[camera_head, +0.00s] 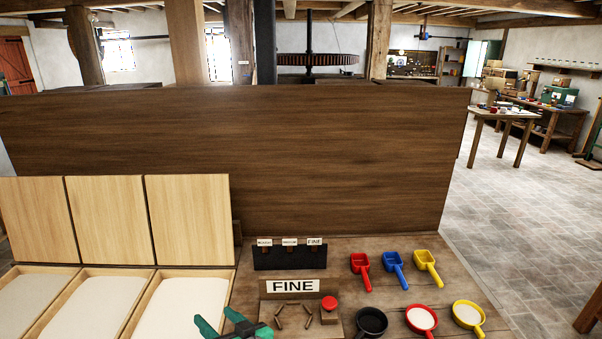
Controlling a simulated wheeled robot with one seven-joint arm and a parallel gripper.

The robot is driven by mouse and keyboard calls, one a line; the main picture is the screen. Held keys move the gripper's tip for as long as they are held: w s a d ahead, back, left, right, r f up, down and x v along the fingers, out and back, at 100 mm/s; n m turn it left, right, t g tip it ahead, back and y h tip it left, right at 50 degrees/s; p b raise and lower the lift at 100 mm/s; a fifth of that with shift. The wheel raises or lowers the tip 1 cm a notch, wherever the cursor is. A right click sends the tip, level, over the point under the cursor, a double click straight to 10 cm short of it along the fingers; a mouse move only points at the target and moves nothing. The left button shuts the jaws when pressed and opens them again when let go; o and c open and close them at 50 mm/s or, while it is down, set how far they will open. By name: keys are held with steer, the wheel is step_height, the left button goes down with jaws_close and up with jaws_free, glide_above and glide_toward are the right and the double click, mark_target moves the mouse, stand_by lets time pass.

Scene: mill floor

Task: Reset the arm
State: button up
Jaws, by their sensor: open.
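My gripper (232,326) shows at the bottom edge of the head view, with green fingers and a dark body partly cut off by the frame. Its fingers are apart and nothing shows between them. The rest of my arm is out of view.
Red (360,264), blue (393,262) and yellow (427,260) scoops lie on the bench (440,300). Black (371,322), red (421,318) and yellow (468,315) round sieves stand in front. A red button (329,303) is beside the sign. A tall wooden panel (300,150) closes the back.

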steer(key=s+d+f+m+t+h, duration=0.3)
steer(key=s+d+f+m+h, duration=0.15)
steer(key=s+f, duration=0.4)
steer(key=s+d+f+m+t+h, duration=0.2)
steer(key=s+d+f+m+h, duration=0.3)
steer(key=s, duration=0.7)
steer(key=s+d+n, duration=0.1)
steer(key=s+d, duration=0.2)
steer(key=s, duration=0.3)
steer(key=s+d+r+n+h, duration=0.1)
steer(key=s+d+n, duration=0.1)
steer(key=s+d, duration=0.2)
steer(key=s+d+r+n, duration=0.1)
steer(key=s+d, duration=0.3)
steer(key=s, duration=0.6)
steer(key=shift+n, duration=0.35)
steer(key=shift+s+h, duration=0.1)
steer(key=shift+h, duration=0.15)
